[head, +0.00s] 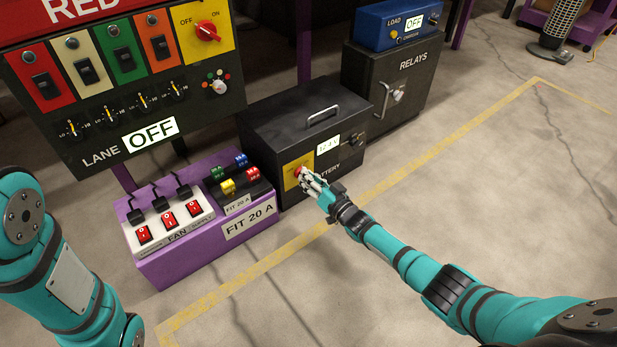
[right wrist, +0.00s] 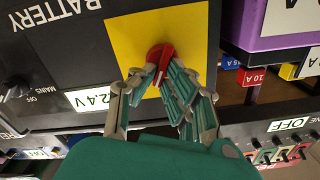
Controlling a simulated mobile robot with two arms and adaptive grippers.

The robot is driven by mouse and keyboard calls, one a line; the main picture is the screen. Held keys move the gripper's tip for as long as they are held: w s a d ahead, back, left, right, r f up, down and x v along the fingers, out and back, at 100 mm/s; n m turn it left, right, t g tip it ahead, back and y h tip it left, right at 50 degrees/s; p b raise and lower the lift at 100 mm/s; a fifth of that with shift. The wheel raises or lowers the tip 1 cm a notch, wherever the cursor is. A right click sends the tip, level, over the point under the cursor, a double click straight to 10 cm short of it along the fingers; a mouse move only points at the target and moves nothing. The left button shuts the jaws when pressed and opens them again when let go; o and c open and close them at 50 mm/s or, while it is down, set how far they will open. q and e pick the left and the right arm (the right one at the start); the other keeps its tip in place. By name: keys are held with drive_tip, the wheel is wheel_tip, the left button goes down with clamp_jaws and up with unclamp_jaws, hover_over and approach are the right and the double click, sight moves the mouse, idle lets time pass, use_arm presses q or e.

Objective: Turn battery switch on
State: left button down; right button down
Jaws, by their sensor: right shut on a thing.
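The red battery switch (head: 298,171) is a small knob on a yellow panel (head: 292,181) at the left of the black battery box's (head: 275,128) front. My right gripper (head: 304,178) reaches the panel from the lower right, shut on the red knob. In the right wrist view the fingers (right wrist: 166,84) close around the knob (right wrist: 158,53) against the yellow panel (right wrist: 190,28). The fingers cover part of the knob, so its exact turn cannot be told. A display (head: 328,144) on the box reads about 12.4 V. My left arm shows at the left; its gripper does not.
A purple stand (head: 165,269) with fan switches and fuses stands left of the box. The lane panel (head: 104,158) above it reads OFF. A relays cabinet (head: 385,75) and blue load box (head: 377,27), reading OFF, stand right.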

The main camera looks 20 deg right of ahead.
drive_tip(key=shift+d+f+m, duration=0.1)
drive_tip(key=shift+m, duration=1.8)
drive_tip(key=c, duration=1.4)
unclamp_jaws()
drive_tip(key=v, duration=1.2)
